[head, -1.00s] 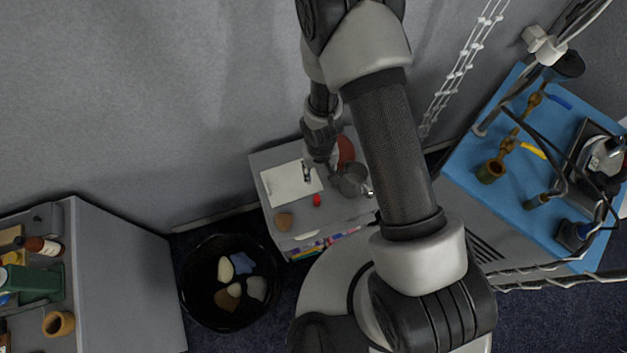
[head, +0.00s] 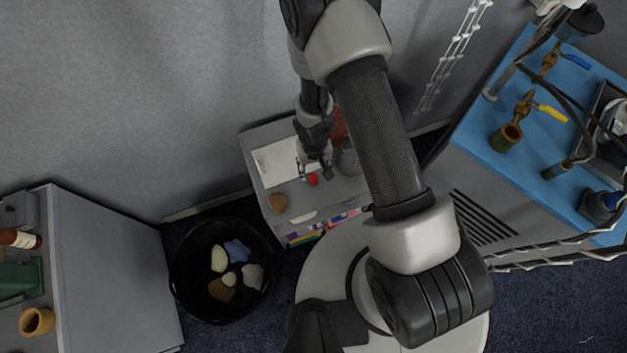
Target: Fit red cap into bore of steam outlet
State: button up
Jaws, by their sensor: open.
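The small red cap (head: 312,180) lies on the small grey cabinet top. My open gripper (head: 315,174) points down right over it, with fingertips around or just above the cap; I cannot tell whether they touch it. The gripper partly hides the cap. On the blue bench top at right, a brass fitting (head: 507,138) with a dark open mouth stands below a valve with a yellow handle. I cannot tell which one is the steam outlet.
The cabinet top (head: 331,195) also holds a white sheet (head: 274,162), a tan piece (head: 278,202) and a metal jug (head: 347,160), partly behind my arm. A black bin (head: 180,290) stands below left. Hoses and cables cross the blue bench (head: 478,140).

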aim_at(313, 176)
jog(key=shift+a+f+b, duration=0.1)
jog(key=shift+f+b, duration=3.5)
jog(key=shift+f, duration=0.35)
jog(key=shift+r, duration=0.1)
jog(key=shift+c, duration=0.6)
jog(key=c, duration=0.9)
jog(key=shift+o, duration=0.2)
notch_tip(313, 176, up, 20)
jog(key=p, duration=2)
jog(key=shift+s, duration=0.1)
